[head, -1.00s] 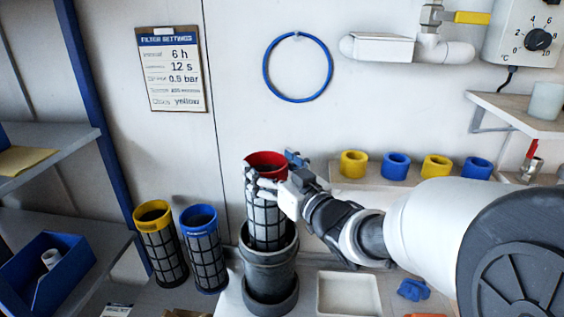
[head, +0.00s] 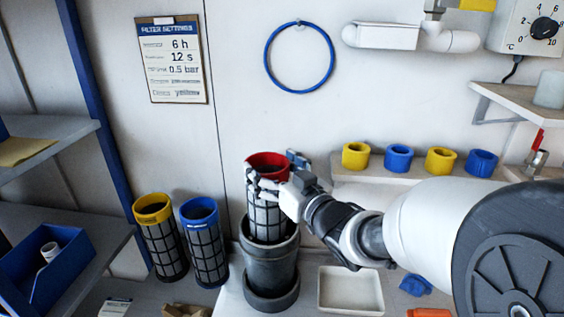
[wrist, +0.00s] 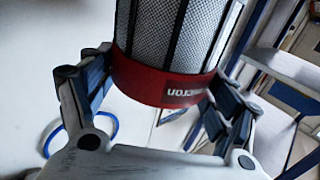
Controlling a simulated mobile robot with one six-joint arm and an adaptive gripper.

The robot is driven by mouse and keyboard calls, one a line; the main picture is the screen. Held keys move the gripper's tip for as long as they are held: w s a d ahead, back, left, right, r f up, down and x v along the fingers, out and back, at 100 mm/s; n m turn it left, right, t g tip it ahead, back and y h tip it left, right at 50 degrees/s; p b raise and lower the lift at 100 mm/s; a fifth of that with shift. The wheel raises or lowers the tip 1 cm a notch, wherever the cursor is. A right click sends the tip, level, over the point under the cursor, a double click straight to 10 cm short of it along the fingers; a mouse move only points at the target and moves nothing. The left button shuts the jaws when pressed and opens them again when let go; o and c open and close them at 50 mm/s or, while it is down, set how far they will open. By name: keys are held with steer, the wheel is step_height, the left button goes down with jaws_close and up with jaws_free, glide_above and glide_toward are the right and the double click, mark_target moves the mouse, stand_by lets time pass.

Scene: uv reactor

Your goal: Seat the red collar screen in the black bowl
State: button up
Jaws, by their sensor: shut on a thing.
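The red collar screen (head: 267,213) is a mesh cylinder with black ribs and a red collar at its top. It stands roughly upright, its lower end inside the mouth of the black bowl (head: 271,271). Much of its mesh still shows above the rim; whether its bottom touches anything inside is hidden. My gripper (head: 275,175) is shut around the screen just at the collar, reaching in from the right. In the wrist view, my gripper's fingers flank the red collar (wrist: 165,84) on both sides; the bowl is not visible there.
A yellow collar screen (head: 162,240) and a blue collar screen (head: 204,245) stand left of the bowl. A shallow white tray (head: 351,309) lies to its right. A wall shelf (head: 350,180) behind holds several yellow and blue rings. A blue bin (head: 62,280) sits at far left.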

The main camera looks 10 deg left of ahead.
glide_above(279, 229)
steer(key=x, duration=0.3)
step_height(279, 229, down, 8)
steer(key=shift+b, duration=0.35)
stand_by(2.0)
steer(key=shift+s+f, duration=0.1)
steer(key=shift+f, duration=0.85)
steer(key=shift+d+f, duration=0.1)
steer(key=shift+f, duration=2.9)
